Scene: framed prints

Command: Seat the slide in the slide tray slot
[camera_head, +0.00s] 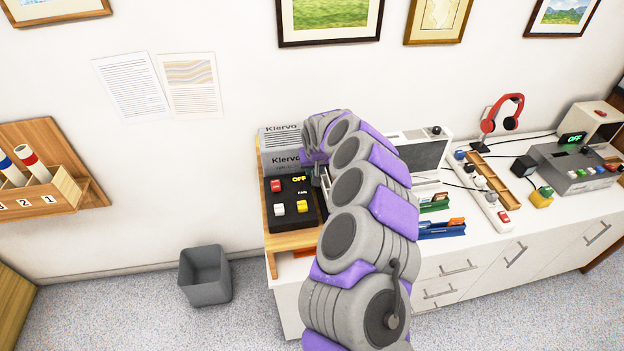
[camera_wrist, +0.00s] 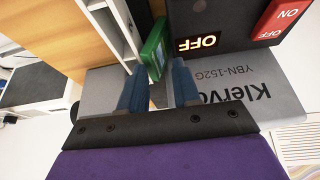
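In the wrist view a green slide-like piece (camera_wrist: 155,48) sits between the tips of my gripper (camera_wrist: 157,68). Both blue fingers appear to press on its lower end, and its upper end points away from the palm. A black device (camera_wrist: 225,22) with a lit OFF display is just beyond it to the right. In the head view this device (camera_head: 285,218) stands at the left end of the counter, with red, white and yellow buttons. My gripper (camera_head: 318,170) is over its right side, mostly hidden by my arm. I cannot make out the slide tray slot.
Green (camera_head: 434,204) and blue (camera_head: 441,229) holders lie right of my arm. A power strip (camera_head: 488,198), a headphone stand (camera_head: 480,147) and a grey control box (camera_head: 580,168) are farther right. A bin (camera_head: 205,275) stands on the floor.

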